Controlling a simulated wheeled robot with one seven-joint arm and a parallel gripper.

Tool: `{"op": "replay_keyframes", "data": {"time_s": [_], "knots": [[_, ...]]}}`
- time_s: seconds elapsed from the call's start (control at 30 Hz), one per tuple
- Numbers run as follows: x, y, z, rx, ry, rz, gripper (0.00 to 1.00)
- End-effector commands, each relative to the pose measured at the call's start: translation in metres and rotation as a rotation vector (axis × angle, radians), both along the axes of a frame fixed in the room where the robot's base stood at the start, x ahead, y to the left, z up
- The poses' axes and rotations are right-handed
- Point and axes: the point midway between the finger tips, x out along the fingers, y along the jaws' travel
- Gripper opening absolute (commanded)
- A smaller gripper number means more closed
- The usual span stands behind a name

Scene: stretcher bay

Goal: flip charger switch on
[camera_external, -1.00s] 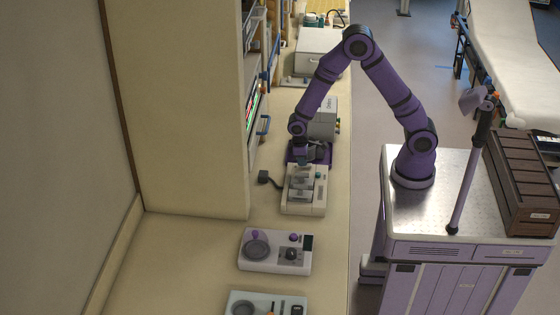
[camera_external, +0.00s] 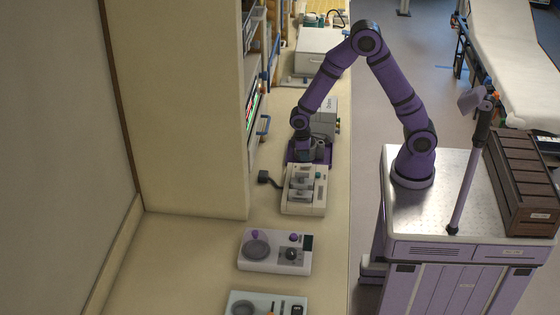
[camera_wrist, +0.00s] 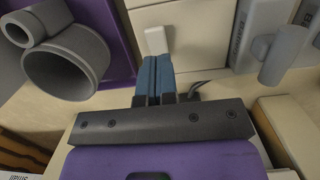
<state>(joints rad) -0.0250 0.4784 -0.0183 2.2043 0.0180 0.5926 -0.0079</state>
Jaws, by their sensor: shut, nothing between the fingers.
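My gripper (camera_external: 304,158) is over the purple unit (camera_external: 322,153) on the counter, just behind the cream device with grey parts on top (camera_external: 304,203). In the wrist view, its blue fingers (camera_wrist: 155,62) are shut together and empty. Their tips appear close to a small white switch-like piece (camera_wrist: 155,40) on a cream box (camera_wrist: 195,35). I cannot tell whether they touch it. No label identifies the charger, and the switch's on or off position is unclear. The purple unit with grey rings (camera_wrist: 118,35) lies left of the fingers in the wrist view.
A grey box with lettering and a knob (camera_wrist: 250,28) stands right of the fingers; it also shows in the external view (camera_external: 324,122). A white panel with a dial (camera_external: 274,263) lies nearer on the counter. The counter between devices (camera_external: 215,240) is clear.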

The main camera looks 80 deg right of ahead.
Motion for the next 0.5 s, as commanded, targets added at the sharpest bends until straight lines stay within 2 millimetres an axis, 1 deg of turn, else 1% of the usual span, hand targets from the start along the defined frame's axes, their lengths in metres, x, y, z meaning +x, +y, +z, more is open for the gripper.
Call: {"op": "replay_keyframes", "data": {"time_s": [0.03,0.3,0.4,0.5], "knots": [[0.004,0.0,0.013,0.0,-0.011,0.0,0.0],[0.013,0.0,0.069,0.0,-0.015,0.0,0.0],[0.014,0.0,0.086,0.0,-0.016,0.0,0.0],[0.015,0.0,0.098,0.0,-0.015,-0.001,0.0]]}}
